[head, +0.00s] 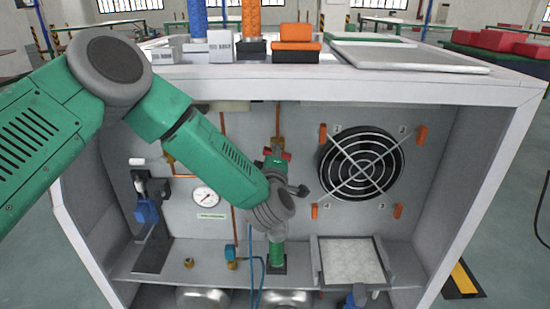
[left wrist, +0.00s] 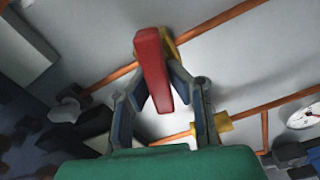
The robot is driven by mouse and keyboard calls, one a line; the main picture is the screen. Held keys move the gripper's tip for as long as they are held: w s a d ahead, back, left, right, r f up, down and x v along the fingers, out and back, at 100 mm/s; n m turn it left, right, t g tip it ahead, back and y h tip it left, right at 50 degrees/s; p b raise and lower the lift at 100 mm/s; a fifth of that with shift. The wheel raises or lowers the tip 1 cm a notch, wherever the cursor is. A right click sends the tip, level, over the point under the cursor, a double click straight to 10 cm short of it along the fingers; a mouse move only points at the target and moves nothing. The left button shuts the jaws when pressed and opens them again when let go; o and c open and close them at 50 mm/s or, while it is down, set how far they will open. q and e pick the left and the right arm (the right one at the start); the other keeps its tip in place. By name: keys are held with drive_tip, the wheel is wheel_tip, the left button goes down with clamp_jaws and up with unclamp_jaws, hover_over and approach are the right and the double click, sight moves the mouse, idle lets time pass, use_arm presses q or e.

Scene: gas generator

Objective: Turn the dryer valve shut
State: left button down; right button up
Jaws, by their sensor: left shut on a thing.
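The dryer valve has a red lever handle (left wrist: 153,72) on a brass body (left wrist: 171,44), set on a copper pipe. In the head view the red handle (head: 286,155) shows in small part at the cabinet's back wall, left of the fan. My left gripper (head: 275,160) is at the handle, its fingers partly hidden by my wrist. In the left wrist view my left gripper (left wrist: 160,78) has its two fingers on either side of the red handle, shut on it. The handle points toward the palm. My right gripper is not in view.
A round fan (head: 360,163) with orange corner clips is on the back wall to the right. A pressure gauge (head: 206,196) is to the left. A framed filter panel (head: 351,262) lies on the shelf. The cabinet's top edge (head: 340,92) is above my forearm.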

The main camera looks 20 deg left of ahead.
use_arm(q)
drive_tip(key=shift+s+f+n+b, duration=0.15)
drive_tip(key=shift+n+b, duration=0.25)
drive_tip(key=shift+n, duration=0.45)
drive_tip(key=shift+f+n+b, duration=0.25)
drive_tip(key=shift+n+b, duration=0.15)
drive_tip(key=shift+n, duration=0.45)
drive_tip(key=shift+f, duration=0.2)
drive_tip(key=c, duration=1.6)
unclamp_jaws()
drive_tip(key=shift+s, duration=0.1)
drive_tip(key=shift+c, duration=0.2)
drive_tip(key=shift+o, duration=0.8)
drive_tip(key=shift+s+r, duration=0.1)
drive_tip(key=shift+r, duration=0.05)
drive_tip(key=shift+a+r, duration=0.1)
drive_tip(key=shift+s, duration=0.15)
drive_tip(key=v, duration=1.1)
drive_tip(key=shift+s, duration=0.25)
